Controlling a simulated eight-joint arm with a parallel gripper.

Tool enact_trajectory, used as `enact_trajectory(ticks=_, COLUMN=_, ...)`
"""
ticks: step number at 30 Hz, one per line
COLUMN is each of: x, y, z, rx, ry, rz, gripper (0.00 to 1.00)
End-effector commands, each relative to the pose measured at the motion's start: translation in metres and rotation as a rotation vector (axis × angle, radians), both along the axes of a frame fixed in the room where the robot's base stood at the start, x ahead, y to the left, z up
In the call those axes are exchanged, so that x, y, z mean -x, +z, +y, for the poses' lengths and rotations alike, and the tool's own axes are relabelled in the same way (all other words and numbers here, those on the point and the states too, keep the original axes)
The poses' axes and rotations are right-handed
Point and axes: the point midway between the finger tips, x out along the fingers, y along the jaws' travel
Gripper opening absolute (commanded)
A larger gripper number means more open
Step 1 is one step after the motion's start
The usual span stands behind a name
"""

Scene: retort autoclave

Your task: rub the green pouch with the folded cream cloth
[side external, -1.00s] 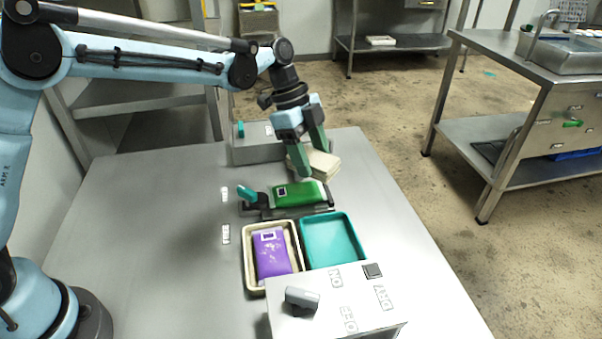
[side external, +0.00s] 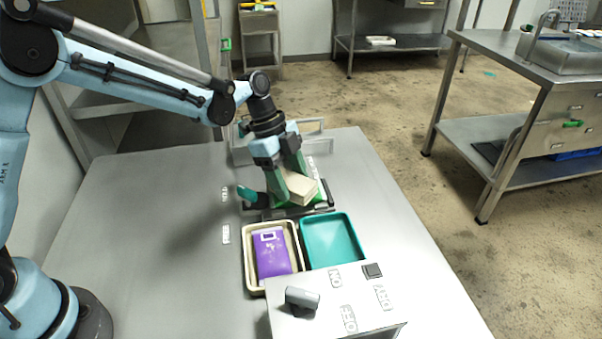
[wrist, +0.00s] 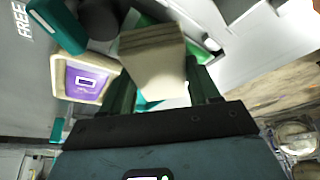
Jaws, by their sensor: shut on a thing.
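My gripper (side external: 292,184) is shut on the folded cream cloth (side external: 301,187), which also shows between the fingers in the wrist view (wrist: 152,62). The green pouch (side external: 284,205) lies in a dark holder (side external: 254,212) with a teal handle. The cloth is over the pouch and hides most of it; only green edges show. The cloth looks to be on or very close to the pouch, but I cannot tell whether they touch.
A cream tray (side external: 249,268) holds a purple pouch (side external: 271,252). A teal tray (side external: 352,256) beside it is empty. A grey box (side external: 338,304) with a dark knob stands at the front. The table's left side is clear.

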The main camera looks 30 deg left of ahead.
Motion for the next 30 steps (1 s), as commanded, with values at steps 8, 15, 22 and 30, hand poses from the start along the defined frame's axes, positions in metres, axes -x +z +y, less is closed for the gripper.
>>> enact_trajectory(ticks=8, x=0.019, y=0.0, z=0.019, rx=-0.001, ry=0.002, rz=0.002, gripper=0.32)
enact_trajectory(ticks=15, x=0.002, y=0.0, z=0.002, rx=-0.001, ry=-0.001, rz=0.001, gripper=0.32)
enact_trajectory(ticks=22, x=-0.013, y=0.0, z=-0.013, rx=-0.001, ry=-0.001, rz=0.001, gripper=0.32)
enact_trajectory(ticks=30, x=-0.03, y=0.0, z=-0.031, rx=-0.001, ry=-0.001, rz=0.001, gripper=0.32)
